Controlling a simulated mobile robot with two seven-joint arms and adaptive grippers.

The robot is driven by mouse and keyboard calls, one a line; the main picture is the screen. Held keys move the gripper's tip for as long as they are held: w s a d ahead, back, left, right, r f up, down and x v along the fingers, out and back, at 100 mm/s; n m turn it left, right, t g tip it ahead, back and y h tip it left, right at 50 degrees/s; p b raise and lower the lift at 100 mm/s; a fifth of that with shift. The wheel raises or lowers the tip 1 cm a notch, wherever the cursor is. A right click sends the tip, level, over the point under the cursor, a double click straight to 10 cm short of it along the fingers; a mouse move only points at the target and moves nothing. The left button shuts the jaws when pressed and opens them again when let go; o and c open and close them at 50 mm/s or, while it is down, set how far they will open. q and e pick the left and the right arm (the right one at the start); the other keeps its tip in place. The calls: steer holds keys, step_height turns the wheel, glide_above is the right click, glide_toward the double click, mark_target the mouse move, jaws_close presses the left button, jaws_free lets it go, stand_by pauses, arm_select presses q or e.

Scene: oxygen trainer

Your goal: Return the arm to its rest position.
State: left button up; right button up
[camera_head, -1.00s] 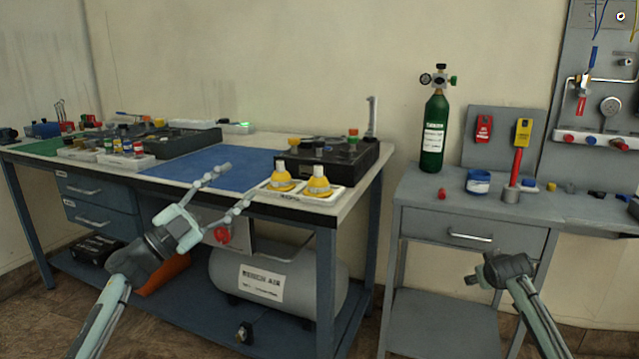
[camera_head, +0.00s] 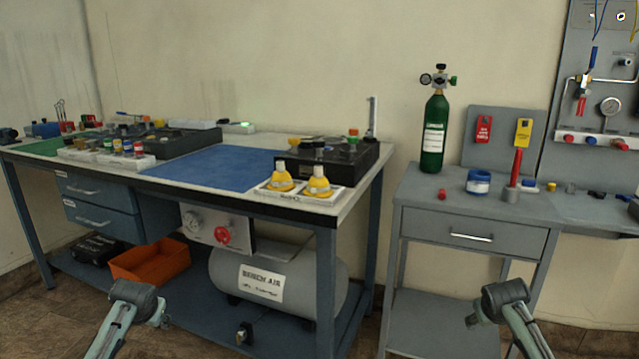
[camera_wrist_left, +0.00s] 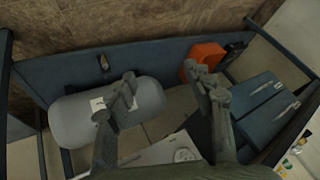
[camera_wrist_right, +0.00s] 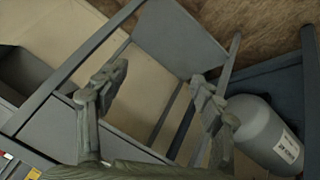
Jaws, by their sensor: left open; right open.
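My left gripper shows in the left wrist view (camera_wrist_left: 165,92) with its two fingers spread wide and nothing between them. In the head view only my left wrist and forearm show, low in front of the workbench (camera_head: 250,207). My right gripper shows in the right wrist view (camera_wrist_right: 160,90), also spread open and empty. In the head view my right wrist is low in front of the grey cabinet (camera_head: 420,219), with its fingers mostly hidden. Neither gripper touches anything that I can see.
On the workbench are a blue mat (camera_head: 225,170), two yellow-capped items and a black case (camera_head: 345,164). Under it are a grey air tank (camera_head: 225,275) and an orange bin (camera_head: 150,262). A green cylinder (camera_head: 434,135) stands on the cabinet. The floor space before both is open.

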arm_select(q)
steer(key=s+d+f+m+g+h, duration=0.1)
steer(key=s+d+f, duration=0.3)
steer(key=s+f, duration=0.45)
steer(key=s+d+f+g+h, duration=0.1)
steer(key=s+d+f, duration=0.4)
steer(key=s, duration=0.6)
arm_select(e)
steer(key=s+a+f+n+g+y, duration=0.1)
steer(key=s+a+f, duration=0.3)
steer(key=s+f, duration=0.45)
steer(key=s+a+f+g+y, duration=0.1)
steer(key=s+a+f, duration=0.4)
steer(key=s, duration=0.6)
arm_select(q)
steer(key=s+d+f+g, duration=0.1)
steer(key=s+d+f, duration=0.1)
steer(key=s, duration=0.7)
steer(key=s+d+f, duration=0.2)
steer(key=s, duration=0.6)
steer(key=shift+s+g+h, duration=0.35)
steer(key=shift+g+h, duration=0.05)
arm_select(e)
steer(key=s+a+f+g, duration=0.1)
steer(key=s+a+f, duration=0.1)
steer(key=s, duration=0.7)
steer(key=s+a+f, duration=0.2)
steer(key=s, duration=0.6)
steer(key=shift+s+g+y, duration=0.35)
steer(key=shift+g+y, duration=0.05)
